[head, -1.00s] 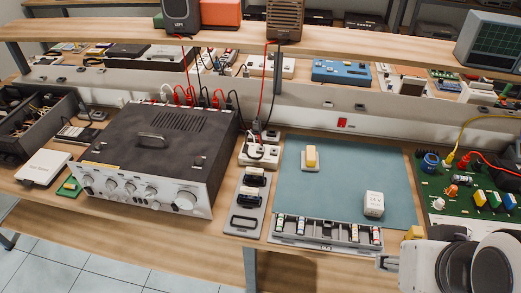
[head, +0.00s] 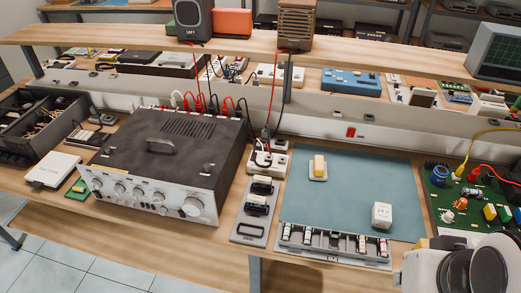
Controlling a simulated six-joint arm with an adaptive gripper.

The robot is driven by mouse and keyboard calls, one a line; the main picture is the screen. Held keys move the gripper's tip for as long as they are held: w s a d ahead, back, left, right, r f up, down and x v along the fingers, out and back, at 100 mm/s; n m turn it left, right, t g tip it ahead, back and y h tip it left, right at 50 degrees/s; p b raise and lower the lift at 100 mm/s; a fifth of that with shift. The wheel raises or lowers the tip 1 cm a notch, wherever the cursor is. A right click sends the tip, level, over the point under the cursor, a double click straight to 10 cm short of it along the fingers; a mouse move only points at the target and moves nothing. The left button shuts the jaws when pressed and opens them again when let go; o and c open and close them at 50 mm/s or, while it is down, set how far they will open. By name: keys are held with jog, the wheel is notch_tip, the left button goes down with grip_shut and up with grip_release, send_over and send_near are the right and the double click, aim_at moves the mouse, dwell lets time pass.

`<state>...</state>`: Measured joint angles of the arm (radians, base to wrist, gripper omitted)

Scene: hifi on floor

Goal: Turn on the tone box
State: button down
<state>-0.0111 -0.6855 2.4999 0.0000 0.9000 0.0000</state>
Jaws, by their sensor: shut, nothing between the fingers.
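No box is readably labelled as the tone box, so I cannot tell which one it is. On the teal mat (head: 350,190) sits a small pale base with a yellow block-like top (head: 319,167). A white cube with dark print (head: 381,215), too small to read, sits at the mat's front right. A big silver-fronted amplifier (head: 150,195) with several knobs stands to the left. A white and black part of my arm shows at the bottom right corner, right of the mat. My gripper's fingertips are not visible.
A grey tray of small parts (head: 335,245) lies along the mat's front edge. A grey panel with black switches (head: 254,215) and a white socket strip (head: 267,165) stand left of the mat. A green circuit board (head: 462,205) with wires is at right. The mat's middle is clear.

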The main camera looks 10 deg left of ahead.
jog(key=w+d+n+t+h, duration=0.1)
jog(key=w+d+n, duration=0.1)
jog(key=w, duration=1.2)
jog(key=w+d+n+t+h, duration=0.1)
jog(key=w+d+h, duration=0.1)
jog(key=w, duration=1.3)
jog(key=w+a+n+t+y, duration=0.1)
jog(key=w+a+n+t, duration=0.15)
jog(key=w, duration=0.75)
jog(key=w+a+n+t+y, duration=0.15)
jog(key=w+a, duration=0.25)
jog(key=w, duration=0.6)
jog(key=w+a+f+n+y, duration=0.2)
jog(key=w+a+n+y, duration=0.25)
jog(key=a, duration=0.45)
jog(key=w+a+f+n+y, duration=0.25)
jog(key=w+a, duration=0.35)
jog(key=a, duration=0.3)
jog(key=s+a+f+n+g+y, duration=0.3)
jog(key=s+a+f+n+g, duration=0.1)
jog(key=a, duration=0.3)
jog(key=s+g, duration=0.5)
jog(key=s, duration=0.3)
jog(key=shift+s+f+g, duration=0.35)
jog(key=shift+f+g, duration=0.05)
